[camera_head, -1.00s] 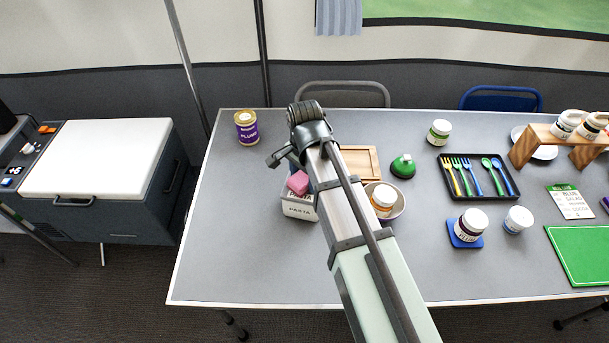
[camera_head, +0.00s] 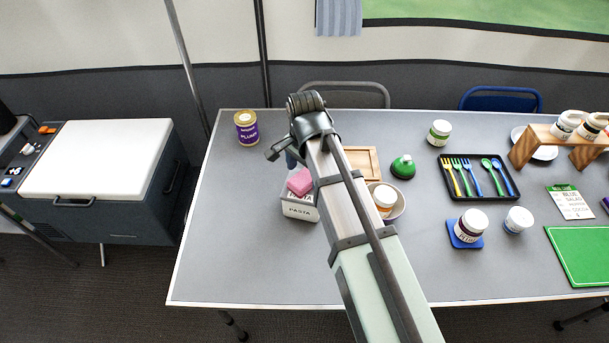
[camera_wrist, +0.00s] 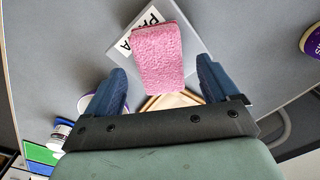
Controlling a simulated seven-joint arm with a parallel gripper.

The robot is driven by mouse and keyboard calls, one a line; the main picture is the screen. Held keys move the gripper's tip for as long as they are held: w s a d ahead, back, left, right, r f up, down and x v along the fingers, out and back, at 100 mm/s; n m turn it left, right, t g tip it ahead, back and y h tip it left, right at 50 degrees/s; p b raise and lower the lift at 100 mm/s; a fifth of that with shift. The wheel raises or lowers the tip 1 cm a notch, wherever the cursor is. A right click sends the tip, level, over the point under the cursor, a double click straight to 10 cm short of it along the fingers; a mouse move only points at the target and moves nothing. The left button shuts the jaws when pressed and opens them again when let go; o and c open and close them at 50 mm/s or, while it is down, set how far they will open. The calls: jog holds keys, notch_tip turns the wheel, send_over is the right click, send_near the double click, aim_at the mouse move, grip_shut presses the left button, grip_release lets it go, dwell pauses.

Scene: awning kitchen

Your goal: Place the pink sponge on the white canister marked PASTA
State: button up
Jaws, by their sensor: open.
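The white canister marked PASTA (camera_head: 299,209) stands on the table, partly behind my arm in the head view. The pink sponge (camera_head: 300,181) lies on top of it. In the wrist view the sponge (camera_wrist: 158,58) covers part of the canister (camera_wrist: 125,42), whose lettering shows on both sides of it. My gripper (camera_wrist: 162,68) is open, its blue fingers apart on either side of the sponge's line, with gaps to it.
A purple-labelled can (camera_head: 246,128) stands at the back left. The table left of the canister is clear.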

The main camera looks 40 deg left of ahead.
aim_at(305, 177)
notch_tip(305, 177, up, 9)
jog(key=shift+r, duration=0.2)
dwell(0.3)
